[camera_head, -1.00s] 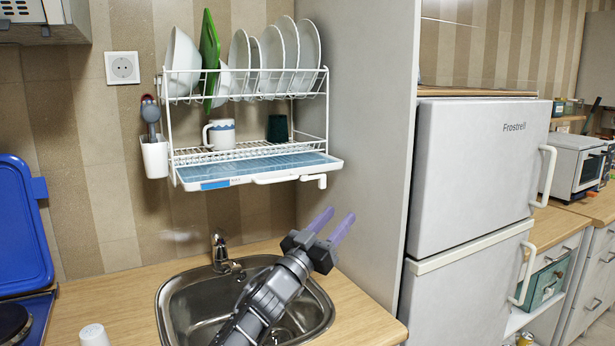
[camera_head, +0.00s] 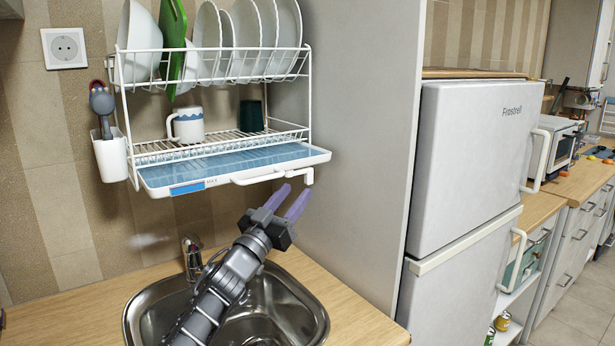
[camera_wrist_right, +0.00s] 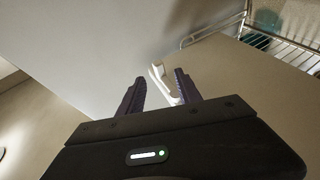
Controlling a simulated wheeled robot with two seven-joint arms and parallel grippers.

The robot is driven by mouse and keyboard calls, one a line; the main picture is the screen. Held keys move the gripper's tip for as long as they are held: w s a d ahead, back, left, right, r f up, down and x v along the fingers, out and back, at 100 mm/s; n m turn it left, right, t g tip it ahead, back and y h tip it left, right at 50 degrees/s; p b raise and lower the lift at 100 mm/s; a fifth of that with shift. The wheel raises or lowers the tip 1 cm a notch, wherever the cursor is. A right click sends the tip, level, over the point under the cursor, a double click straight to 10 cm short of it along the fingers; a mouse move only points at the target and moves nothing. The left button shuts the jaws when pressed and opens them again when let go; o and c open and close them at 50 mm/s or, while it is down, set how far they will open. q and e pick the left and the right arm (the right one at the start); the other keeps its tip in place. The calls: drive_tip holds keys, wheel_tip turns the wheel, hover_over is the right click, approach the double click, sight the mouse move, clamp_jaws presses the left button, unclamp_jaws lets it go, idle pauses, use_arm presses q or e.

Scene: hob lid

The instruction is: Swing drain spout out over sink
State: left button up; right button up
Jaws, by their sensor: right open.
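The white drain spout (camera_head: 262,176) runs along the front edge of the blue-bottomed drip tray (camera_head: 220,168). Its right end turns down at the tray's front right corner. My right gripper (camera_head: 295,190) is open and empty, with its purple fingers pointing up just below that end. In the right wrist view, part of the white spout (camera_wrist_right: 159,73) shows between and beyond the two fingertips; I cannot tell whether they touch it. The steel sink (camera_head: 317,300) lies below, partly hidden by my right arm. My left gripper is not in view.
A white dish rack (camera_head: 222,80) with plates, a green board and a mug (camera_head: 186,124) hangs above the tray. A tap (camera_head: 192,255) stands behind the sink. A grey side panel (camera_head: 365,140) stands right of the rack, with a fridge (camera_head: 465,170) beyond.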

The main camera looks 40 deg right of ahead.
sight(306, 179)
drive_tip(key=p+x, duration=0.2)
drive_tip(key=x, duration=0.4)
drive_tip(key=shift+d+r, duration=0.1)
drive_tip(key=shift+r, duration=0.1)
drive_tip(key=shift+w+d, duration=0.15)
drive_tip(key=shift+d, duration=0.3)
clamp_jaws()
